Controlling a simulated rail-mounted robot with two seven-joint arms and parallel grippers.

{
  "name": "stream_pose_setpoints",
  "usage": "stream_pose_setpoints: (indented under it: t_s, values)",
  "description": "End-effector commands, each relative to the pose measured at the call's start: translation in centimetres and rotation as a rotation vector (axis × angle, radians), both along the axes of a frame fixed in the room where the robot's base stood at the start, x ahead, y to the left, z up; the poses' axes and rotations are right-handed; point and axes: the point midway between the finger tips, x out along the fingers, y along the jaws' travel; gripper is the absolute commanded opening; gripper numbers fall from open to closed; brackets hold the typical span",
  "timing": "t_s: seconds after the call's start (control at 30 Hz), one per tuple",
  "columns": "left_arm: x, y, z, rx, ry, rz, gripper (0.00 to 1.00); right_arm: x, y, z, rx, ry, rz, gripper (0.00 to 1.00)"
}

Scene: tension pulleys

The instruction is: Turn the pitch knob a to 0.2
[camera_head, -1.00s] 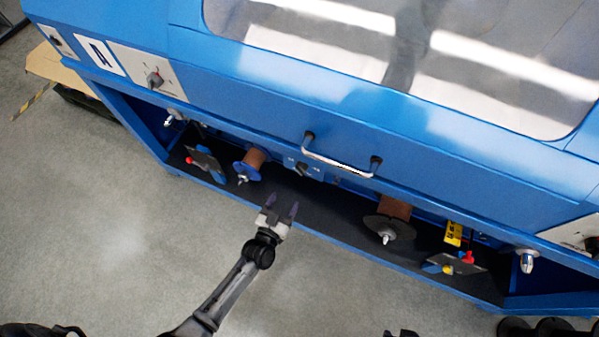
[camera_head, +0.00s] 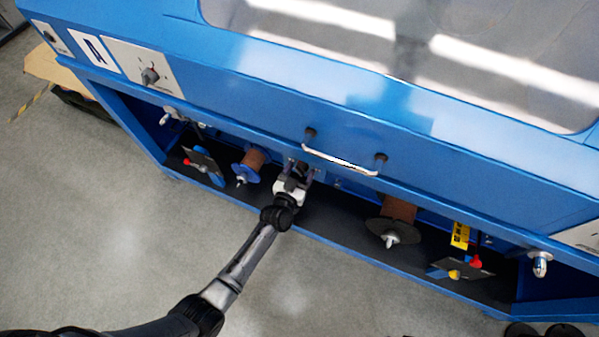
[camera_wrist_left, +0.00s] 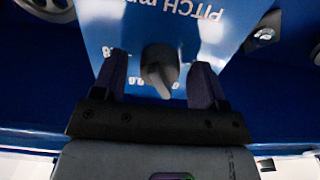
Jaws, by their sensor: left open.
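The pitch knob (camera_wrist_left: 160,66) is a dark grey knob on a blue plate in the left wrist view. The plate carries upside-down lettering that reads "PITCH" and small scale numbers, partly hidden by the fingers. My left gripper (camera_wrist_left: 159,80) is open, with one finger on each side of the knob; I cannot tell whether they touch it. In the head view my left gripper (camera_head: 297,177) reaches into the blue machine's lower bay, below the handle, and largely hides the knob. My right gripper is not in view.
A white handle (camera_head: 343,160) juts out just above the left gripper. A brown spool (camera_head: 254,160) is to its left and another spool (camera_head: 398,208) to its right. Another knob (camera_head: 150,75) sits on a white panel beside the letter A. Open grey floor (camera_head: 90,220) lies in front.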

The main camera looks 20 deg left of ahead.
Motion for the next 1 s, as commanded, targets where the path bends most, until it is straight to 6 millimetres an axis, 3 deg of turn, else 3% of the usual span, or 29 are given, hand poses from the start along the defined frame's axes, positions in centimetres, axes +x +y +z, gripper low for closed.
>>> stream_pose_setpoints:
  t_s: [0.2,0.7,1.0]
  values:
    - [-0.01,0.00,0.00,0.000,0.000,0.000,0.65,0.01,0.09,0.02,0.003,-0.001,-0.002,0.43]
    - [-0.03,0.01,-0.02,0.000,0.000,0.000,0.17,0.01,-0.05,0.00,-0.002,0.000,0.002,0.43]
    - [-0.03,0.00,0.02,-0.052,0.002,0.000,0.17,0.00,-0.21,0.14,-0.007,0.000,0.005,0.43]
